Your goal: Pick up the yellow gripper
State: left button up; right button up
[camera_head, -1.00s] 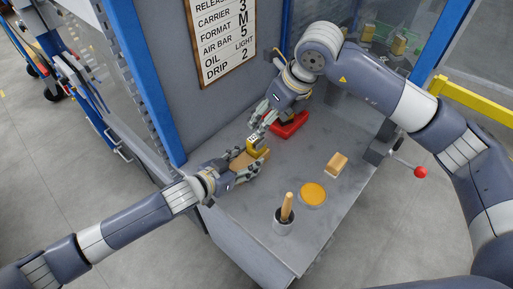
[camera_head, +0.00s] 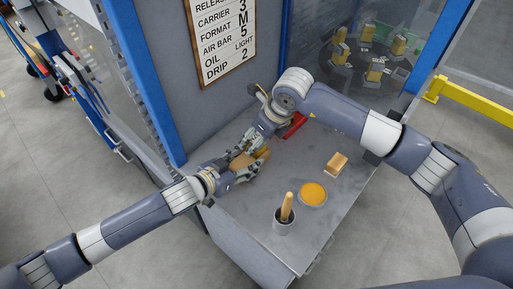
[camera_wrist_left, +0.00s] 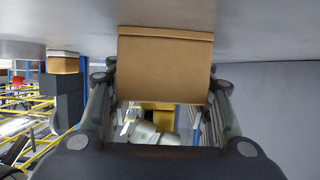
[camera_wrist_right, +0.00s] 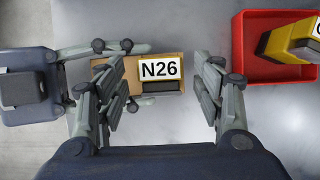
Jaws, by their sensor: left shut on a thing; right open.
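A tan block (camera_wrist_left: 165,60) is held in my left gripper (camera_wrist_left: 164,80), close to the grey table; it also shows in the head view (camera_head: 262,155). In the right wrist view, a piece labelled N26 (camera_wrist_right: 159,69), with a dark pad, lies over the tan block (camera_wrist_right: 132,66). A yellow part (camera_wrist_left: 157,105) shows beyond the block in the left wrist view. My right gripper (camera_wrist_right: 156,78) is open, with its fingers on either side of the N26 piece, apparently not closed on it. Another yellow piece (camera_wrist_right: 280,42) with a label sits in a red tray (camera_wrist_right: 245,67).
On the table (camera_head: 240,215) stand a cup (camera_head: 283,224) with a wooden handle, an orange disc (camera_head: 312,194) and a small tan-topped block (camera_head: 337,163). A sign (camera_head: 228,38) hangs on the wall. Several yellow pieces (camera_head: 375,70) stand behind glass.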

jog(key=shift+x, duration=0.85)
jog(key=shift+r, duration=0.1)
jog(key=c, duration=1.2)
jog(key=shift+c, duration=0.2)
pick_arm(q)
jog(key=shift+f, duration=0.1)
pick_arm(e)
notch_tip(320, 180, up, 28)
pick_arm(q)
jog(key=o, duration=1.1)
